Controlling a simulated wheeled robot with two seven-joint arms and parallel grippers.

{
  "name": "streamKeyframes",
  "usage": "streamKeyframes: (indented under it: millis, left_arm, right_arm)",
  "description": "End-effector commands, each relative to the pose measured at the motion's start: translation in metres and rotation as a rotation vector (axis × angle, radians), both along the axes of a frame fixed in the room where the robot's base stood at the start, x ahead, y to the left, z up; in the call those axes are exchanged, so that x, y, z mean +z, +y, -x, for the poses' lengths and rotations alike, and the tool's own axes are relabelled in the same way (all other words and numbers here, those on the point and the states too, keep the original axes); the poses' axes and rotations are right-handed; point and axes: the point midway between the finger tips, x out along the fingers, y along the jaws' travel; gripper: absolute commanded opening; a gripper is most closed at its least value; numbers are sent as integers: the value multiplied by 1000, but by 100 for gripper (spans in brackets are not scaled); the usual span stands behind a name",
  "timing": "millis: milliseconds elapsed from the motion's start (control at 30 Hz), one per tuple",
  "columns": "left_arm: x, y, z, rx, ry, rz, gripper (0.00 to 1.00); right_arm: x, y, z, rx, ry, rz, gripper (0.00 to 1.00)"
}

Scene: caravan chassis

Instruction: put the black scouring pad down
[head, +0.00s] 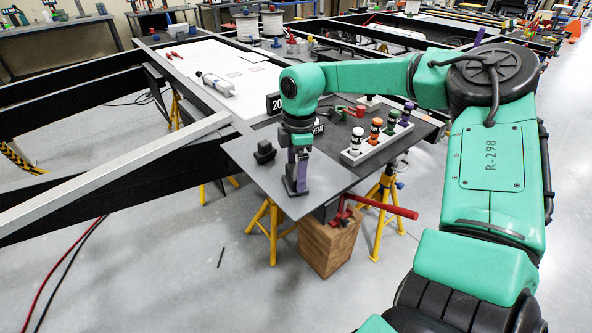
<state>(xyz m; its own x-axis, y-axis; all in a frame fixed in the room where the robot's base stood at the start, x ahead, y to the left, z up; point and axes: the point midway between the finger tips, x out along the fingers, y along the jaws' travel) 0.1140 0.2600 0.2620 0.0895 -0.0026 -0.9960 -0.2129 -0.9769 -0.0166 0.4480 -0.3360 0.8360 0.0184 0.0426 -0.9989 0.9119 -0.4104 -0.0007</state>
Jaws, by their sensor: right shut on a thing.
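My right gripper (297,172) points down over the front corner of the grey tabletop plate (243,164). It is shut on a dark, flat thing that I take for the black scouring pad (295,187). The pad is low at the plate, near its front edge; I cannot tell whether it touches the surface. The gripper and wrist hide part of it. My left gripper is not in view.
A small black block (265,152) stands just left of the gripper. A white rack (377,143) with several coloured-top bottles stands to the right. A red-handled clamp (375,206) sits at the front edge above a wooden block (327,247). White sheets lie farther back.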

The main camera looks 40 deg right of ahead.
Motion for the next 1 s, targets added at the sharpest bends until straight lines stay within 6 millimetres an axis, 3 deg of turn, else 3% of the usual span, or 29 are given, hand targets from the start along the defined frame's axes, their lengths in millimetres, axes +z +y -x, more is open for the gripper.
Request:
streamKeyframes:
  millis: [200, 233, 267, 500, 633, 1000]
  left_arm:
    - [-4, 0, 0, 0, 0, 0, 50]
    - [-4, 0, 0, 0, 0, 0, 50]
    - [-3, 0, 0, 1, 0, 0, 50]
    - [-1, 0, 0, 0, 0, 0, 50]
    - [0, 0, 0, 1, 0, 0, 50]
    - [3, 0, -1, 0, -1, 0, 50]
  right_arm:
    - [-3, 0, 0, 0, 0, 2, 18]
    - [-3, -1, 0, 0, 1, 2, 92]
    - [-2, 0, 0, 0, 1, 2, 100]
    - [0, 0, 0, 0, 1, 2, 100]
    - [13, -1, -1, 0, -2, 4, 100]
    - [107, -5, 2, -1, -1, 4, 100]
